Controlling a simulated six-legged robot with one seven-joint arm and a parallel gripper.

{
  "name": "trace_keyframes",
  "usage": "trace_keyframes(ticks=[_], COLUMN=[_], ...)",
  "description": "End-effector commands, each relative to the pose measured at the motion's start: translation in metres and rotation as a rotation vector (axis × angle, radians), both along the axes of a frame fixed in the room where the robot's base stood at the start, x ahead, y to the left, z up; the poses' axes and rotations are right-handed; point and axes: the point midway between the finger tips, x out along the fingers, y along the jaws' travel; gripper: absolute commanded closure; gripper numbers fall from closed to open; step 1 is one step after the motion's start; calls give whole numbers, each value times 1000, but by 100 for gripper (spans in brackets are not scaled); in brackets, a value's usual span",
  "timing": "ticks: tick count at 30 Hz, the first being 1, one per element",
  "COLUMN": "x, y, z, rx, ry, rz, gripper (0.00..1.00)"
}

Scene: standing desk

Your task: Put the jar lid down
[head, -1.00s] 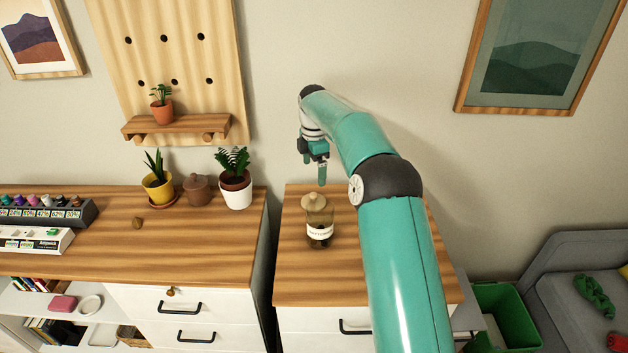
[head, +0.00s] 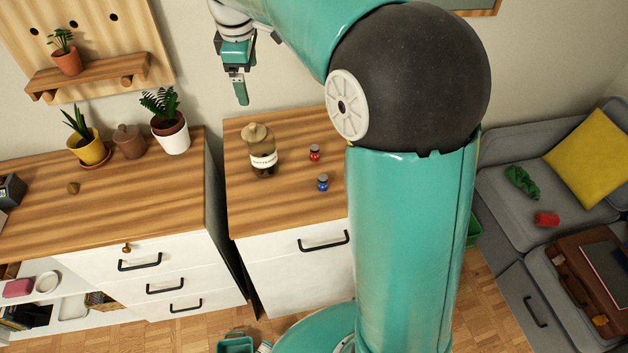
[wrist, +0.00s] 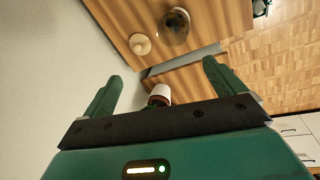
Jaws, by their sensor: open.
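The jar lid (head: 256,132) is a pale wooden disc with a knob. In the head view it overlaps the top of the glass jar (head: 263,162). In the wrist view the lid (wrist: 140,44) lies on the wooden top beside the dark jar (wrist: 176,22), on the wall side, apart from it. My gripper (head: 241,92) is above and behind the lid, to its left in the head view. In the wrist view my gripper (wrist: 160,78) has its fingers wide apart with nothing between them.
A red bottle (head: 315,153) and a blue bottle (head: 322,183) stand right of the jar. A gap separates this cabinet from the left one, which holds a white plant pot (head: 172,137), a yellow pot (head: 88,149) and a brown lidded pot (head: 129,142).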

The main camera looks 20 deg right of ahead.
Motion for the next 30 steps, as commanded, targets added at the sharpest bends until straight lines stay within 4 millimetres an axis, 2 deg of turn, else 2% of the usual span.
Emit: trace_keyframes(ticks=[1,6,14,23,30], x=[-15,-61,-134,-215,-272], y=[0,-3,-9,-16,-20], z=[8,20,26,9,-20], rx=[6,41,120,247,371], ry=[-18,-73,-154,-238,-285], rz=[-40,-197,-442,-721,-935], gripper=[5,5,5,5,5])
